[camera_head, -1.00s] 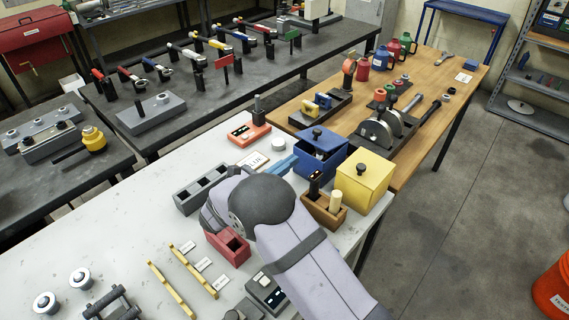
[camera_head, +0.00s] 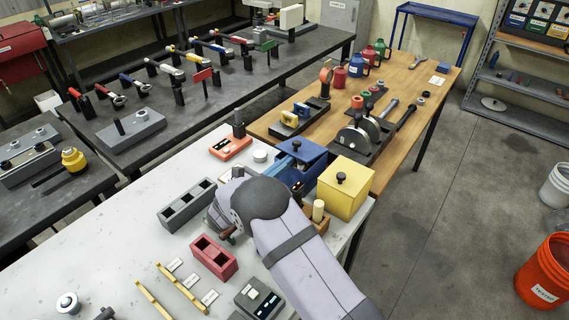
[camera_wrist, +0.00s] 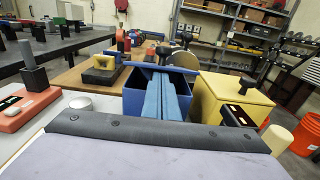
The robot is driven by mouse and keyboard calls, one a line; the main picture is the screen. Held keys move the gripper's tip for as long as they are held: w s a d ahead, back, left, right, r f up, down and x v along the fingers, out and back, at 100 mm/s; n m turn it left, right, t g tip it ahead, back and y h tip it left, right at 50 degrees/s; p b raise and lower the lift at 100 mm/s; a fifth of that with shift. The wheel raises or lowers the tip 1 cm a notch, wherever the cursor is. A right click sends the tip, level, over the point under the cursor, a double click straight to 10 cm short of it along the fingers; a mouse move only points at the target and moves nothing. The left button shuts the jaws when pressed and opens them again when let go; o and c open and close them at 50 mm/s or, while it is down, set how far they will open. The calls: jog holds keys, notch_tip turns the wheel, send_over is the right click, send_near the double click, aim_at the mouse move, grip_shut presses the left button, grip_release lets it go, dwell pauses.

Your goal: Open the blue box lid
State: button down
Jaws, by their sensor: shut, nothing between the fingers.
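The blue box (camera_head: 311,168) stands on the white bench, left of the yellow box. Its blue lid (camera_wrist: 188,69) shows nearly edge-on in the wrist view, with a dark knob (camera_head: 296,146) on it. A dark area shows below the lid line in the wrist view; I cannot tell how far the lid is off the rim. My gripper (camera_wrist: 166,74) has its two light-blue fingers together and empty. The fingertips reach over the near side of the box to the lid; I cannot tell whether they touch it. My wrist hides part of the box's near side.
The yellow box (camera_head: 345,186) with a black knob stands close on the right. A wooden holder with a pale peg (camera_head: 318,211) is in front of it. An orange block (camera_head: 230,147) and a white disc (camera_head: 260,156) lie to the left. A red block (camera_head: 213,257) is nearer.

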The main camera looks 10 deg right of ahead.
jog(key=shift+r, duration=0.15)
jog(key=w+d+r+g+y+p, duration=0.3)
jog(key=w+d+r+p, duration=0.5)
jog(key=r, duration=0.4)
jog(key=shift+w+d+r+p, duration=0.2)
jog(key=shift+w+d+p, duration=0.05)
jog(key=shift+p, duration=0.05)
dwell(0.3)
dwell(0.5)
